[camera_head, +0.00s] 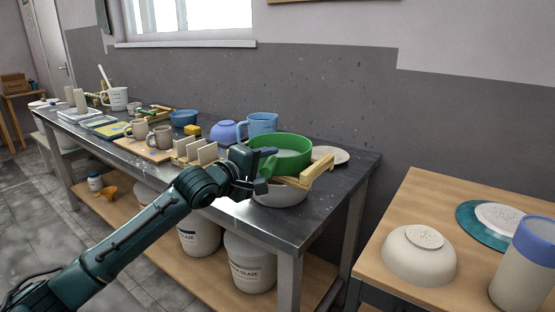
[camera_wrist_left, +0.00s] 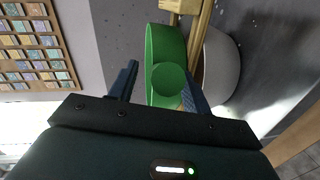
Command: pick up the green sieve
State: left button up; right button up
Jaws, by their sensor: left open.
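The green sieve (camera_head: 297,161) sits on wooden slats (camera_head: 318,169) over a pale bowl (camera_head: 283,196) near the right end of the metal table. My left gripper (camera_head: 264,170) is at the sieve's left side in the head view, open. In the left wrist view, the sieve (camera_wrist_left: 164,48) lies ahead of my left gripper (camera_wrist_left: 160,86). A round green part, seemingly the end of its handle, shows between the two spread fingers. Contact with the fingers cannot be told. My right gripper is not in view.
A blue jug (camera_head: 262,124) and a purple bowl (camera_head: 224,131) stand behind the sieve. Upright tiles (camera_head: 196,150) and mugs (camera_head: 160,136) stand left of my gripper. A wooden table at right holds an upturned bowl (camera_head: 418,257) and a cup (camera_head: 524,265). Buckets (camera_head: 250,264) stand below.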

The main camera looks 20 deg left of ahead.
pick_arm(q)
jog(key=shift+w+d, duration=0.1)
jog(key=shift+w, duration=0.15)
jog(key=shift+c, duration=0.4)
grip_shut()
